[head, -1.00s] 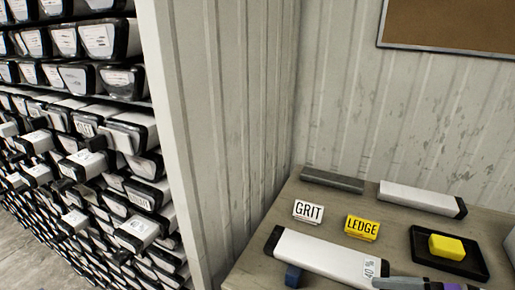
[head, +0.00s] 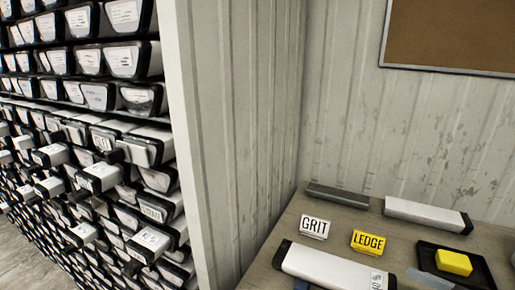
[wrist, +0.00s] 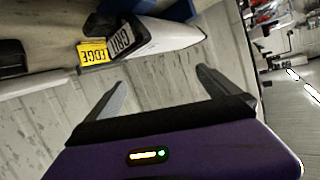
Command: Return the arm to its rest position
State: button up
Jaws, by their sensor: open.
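My gripper (wrist: 160,92) shows in the wrist view with its two fingers spread apart. It is open and nothing is between the fingers. The table (head: 262,262) with the labelled items lies past the fingertips in that view. In the head view a grey piece at the lower right (head: 432,280) looks like part of my gripper, mostly cut off by the frame edge. The rest of my arm is hidden from the head view.
On the table are a white core liner (head: 325,265), another liner (head: 425,213), a GRIT sign (head: 315,227), a yellow LEDGE sign (head: 368,242) and a black tray (head: 484,272) with a yellow block (head: 454,262). A packed liner rack (head: 90,130) stands left of the wall panel.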

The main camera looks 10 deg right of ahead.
jog(key=s+d+f+m+t+h, duration=0.1)
jog(key=s+f+m+t+h, duration=0.1)
jog(key=s+f+m+h, duration=0.55)
jog(key=s+a+r+n+y, duration=0.2)
jog(key=s+a+n, duration=0.2)
jog(key=s+a, duration=1.3)
jog(key=s, duration=0.4)
jog(key=shift+s+a+n+g, duration=0.25)
jog(key=shift+s+n+g, duration=0.05)
jog(key=shift+n, duration=0.05)
jog(key=shift+r, duration=0.1)
